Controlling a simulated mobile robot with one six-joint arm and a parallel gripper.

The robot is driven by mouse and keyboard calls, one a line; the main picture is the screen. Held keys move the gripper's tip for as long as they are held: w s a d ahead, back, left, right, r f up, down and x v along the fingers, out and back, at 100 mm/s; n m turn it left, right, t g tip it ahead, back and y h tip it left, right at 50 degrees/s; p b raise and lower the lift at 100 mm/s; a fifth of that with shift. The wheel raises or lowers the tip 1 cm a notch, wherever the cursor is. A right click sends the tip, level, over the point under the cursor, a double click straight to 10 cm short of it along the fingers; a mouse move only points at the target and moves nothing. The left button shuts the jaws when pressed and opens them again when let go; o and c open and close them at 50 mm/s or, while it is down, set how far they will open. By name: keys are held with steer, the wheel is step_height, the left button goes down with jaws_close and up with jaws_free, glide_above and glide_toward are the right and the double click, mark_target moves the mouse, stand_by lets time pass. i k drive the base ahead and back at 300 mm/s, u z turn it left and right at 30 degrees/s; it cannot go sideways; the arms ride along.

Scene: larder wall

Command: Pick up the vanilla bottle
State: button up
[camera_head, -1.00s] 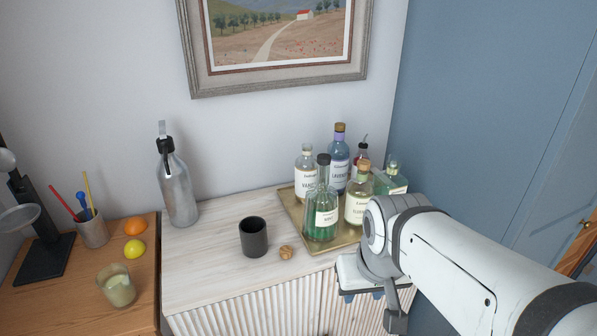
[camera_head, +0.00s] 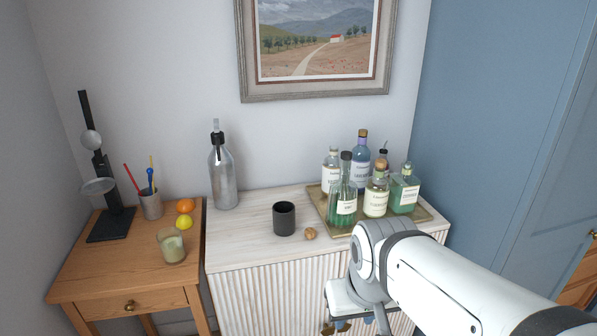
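The vanilla bottle (camera_head: 331,174) stands upright at the back left of a gold tray (camera_head: 322,208). It is clear glass with a pale stopper and a white label. The green bottle with a black cap (camera_head: 342,205) stands in front of it and hides part of its lower body. My gripper (camera_head: 336,327) hangs low in front of the white cabinet, below its top and well away from the bottle. Its fingers are small and partly cut off by the bottom edge, so I cannot tell how far apart they are.
The tray also holds a lavender bottle (camera_head: 361,160), a yellowish bottle (camera_head: 376,196), a squat green bottle (camera_head: 404,193) and a dark red bottle (camera_head: 382,157). A black cup (camera_head: 284,219), a walnut (camera_head: 310,234) and a metal siphon (camera_head: 223,177) stand left on the cabinet top (camera_head: 250,242).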

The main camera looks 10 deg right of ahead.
mark_target(331, 163)
steer(key=u, duration=0.05)
steer(key=i, duration=1)
steer(key=u, duration=0.1)
